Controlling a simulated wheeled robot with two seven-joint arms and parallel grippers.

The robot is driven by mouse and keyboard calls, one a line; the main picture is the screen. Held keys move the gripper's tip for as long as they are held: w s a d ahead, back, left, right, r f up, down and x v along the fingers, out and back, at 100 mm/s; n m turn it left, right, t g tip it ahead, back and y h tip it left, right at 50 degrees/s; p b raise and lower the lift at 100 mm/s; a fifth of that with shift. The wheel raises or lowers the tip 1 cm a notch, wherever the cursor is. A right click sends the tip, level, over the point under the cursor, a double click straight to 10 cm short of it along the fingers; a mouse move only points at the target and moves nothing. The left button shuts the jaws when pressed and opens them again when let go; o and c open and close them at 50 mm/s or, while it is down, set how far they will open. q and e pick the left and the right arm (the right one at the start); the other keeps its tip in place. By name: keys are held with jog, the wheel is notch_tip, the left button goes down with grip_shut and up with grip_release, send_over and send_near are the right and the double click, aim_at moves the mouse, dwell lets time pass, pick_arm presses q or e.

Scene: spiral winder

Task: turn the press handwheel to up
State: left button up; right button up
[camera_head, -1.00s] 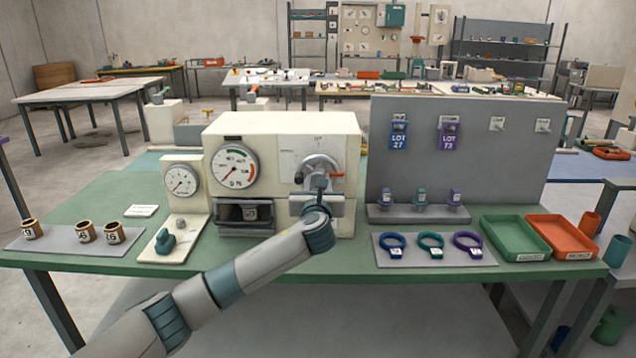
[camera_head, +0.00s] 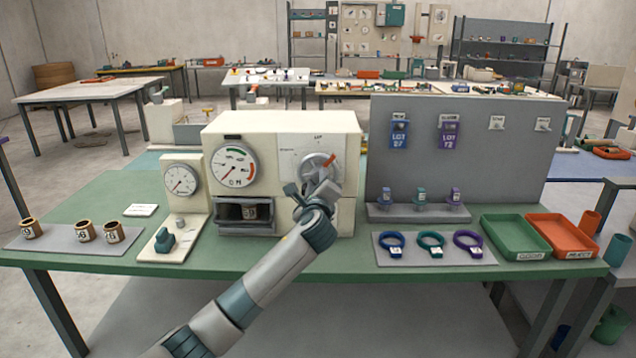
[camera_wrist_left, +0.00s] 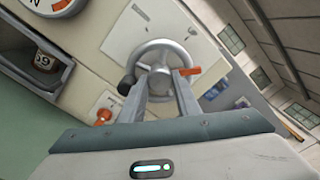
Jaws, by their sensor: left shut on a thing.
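The press handwheel (camera_head: 309,161) is a grey spoked wheel on the front of the cream press (camera_head: 225,125). Its orange mark (camera_head: 331,160) points to the upper right, and a small label sits above the wheel. My left gripper (camera_head: 322,184) is at the wheel and partly covers it. In the left wrist view the handwheel (camera_wrist_left: 166,44) shows its rim, hub, orange mark and a dark knob. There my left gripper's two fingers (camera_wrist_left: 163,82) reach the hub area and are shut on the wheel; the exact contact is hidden. My right gripper is out of view.
A gauge stand (camera_head: 183,187) and a drawer opening (camera_head: 245,213) holding a labelled cup are left of the wheel. A grey panel (camera_head: 480,165) with tags stands to the right. Coloured rings, a green tray (camera_head: 515,252) and an orange tray (camera_head: 585,252) lie at front right.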

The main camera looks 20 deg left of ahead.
pick_arm(q)
jog(key=shift+f+n+b, duration=0.1)
jog(key=shift+n+b, duration=0.6)
jog(key=shift+n, duration=3.4)
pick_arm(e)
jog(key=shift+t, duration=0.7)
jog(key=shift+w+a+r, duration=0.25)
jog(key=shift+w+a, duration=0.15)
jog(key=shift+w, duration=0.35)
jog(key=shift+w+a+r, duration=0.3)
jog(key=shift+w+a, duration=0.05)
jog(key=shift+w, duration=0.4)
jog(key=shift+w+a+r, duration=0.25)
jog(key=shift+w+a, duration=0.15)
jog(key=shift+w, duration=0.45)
pick_arm(q)
jog(key=o, duration=0.8)
jog(key=shift+a, duration=0.1)
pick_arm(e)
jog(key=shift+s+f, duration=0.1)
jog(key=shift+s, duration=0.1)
pick_arm(q)
jog(key=shift+s, duration=0.2)
